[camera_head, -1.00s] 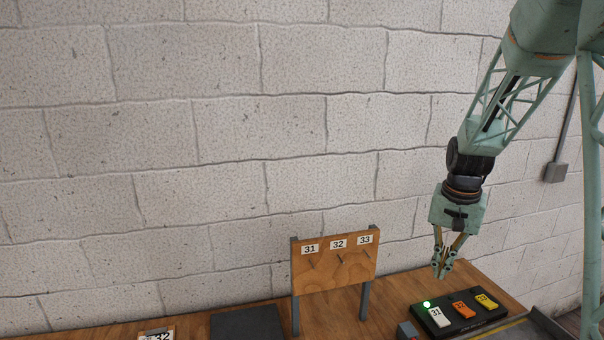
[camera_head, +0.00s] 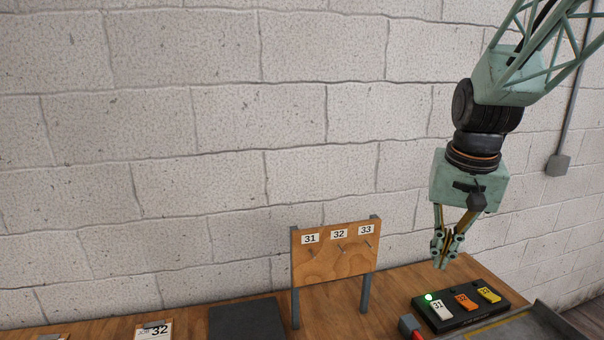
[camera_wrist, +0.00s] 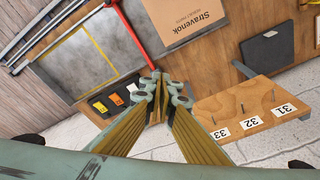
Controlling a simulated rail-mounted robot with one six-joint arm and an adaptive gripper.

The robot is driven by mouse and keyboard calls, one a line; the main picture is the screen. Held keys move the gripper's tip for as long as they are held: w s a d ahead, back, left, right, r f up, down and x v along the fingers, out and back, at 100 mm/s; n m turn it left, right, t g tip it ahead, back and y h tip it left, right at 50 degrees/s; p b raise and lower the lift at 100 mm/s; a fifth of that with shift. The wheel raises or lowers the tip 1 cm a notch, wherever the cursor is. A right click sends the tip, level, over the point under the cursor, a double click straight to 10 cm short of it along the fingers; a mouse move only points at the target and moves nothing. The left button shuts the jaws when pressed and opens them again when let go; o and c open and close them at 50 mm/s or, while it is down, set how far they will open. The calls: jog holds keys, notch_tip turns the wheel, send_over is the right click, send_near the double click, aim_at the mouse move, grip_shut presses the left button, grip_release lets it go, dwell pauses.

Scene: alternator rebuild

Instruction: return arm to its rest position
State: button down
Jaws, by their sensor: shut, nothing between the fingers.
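My gripper (camera_head: 443,262) is shut and empty, pointing down in the head view. It hangs in the air above and slightly left of the black switch panel (camera_head: 469,318). The panel has a white tag 31 (camera_head: 441,310), an orange tag (camera_head: 466,301), a yellow tag (camera_head: 489,294) and a lit green lamp (camera_head: 428,297). In the wrist view my closed fingertips (camera_wrist: 157,78) show between the panel side and the wooden board (camera_wrist: 225,108). That board (camera_head: 335,262) stands on two grey posts with labels 31, 32 and 33 over bare pegs.
A dark mat (camera_head: 246,321) lies left of the board. A card marked 32 (camera_head: 153,331) is at the table's front left. A cardboard box (camera_wrist: 188,18) and a red bar (camera_wrist: 126,32) show in the wrist view. The block wall (camera_head: 200,120) stands behind.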

jog(key=s+a+n+t+b, duration=0.1)
jog(key=s+a+n+b, duration=0.1)
jog(key=s, duration=1.3)
jog(key=s+a+n+t+b, duration=0.1)
jog(key=s+a+b, duration=0.3)
jog(key=s, duration=1.1)
jog(key=a+n, duration=0.1)
jog(key=a, duration=0.2)
jog(key=shift+s+r+b, duration=0.15)
jog(key=shift+r+b, duration=0.15)
jog(key=shift+b, duration=0.1)
jog(key=shift+a, duration=0.1)
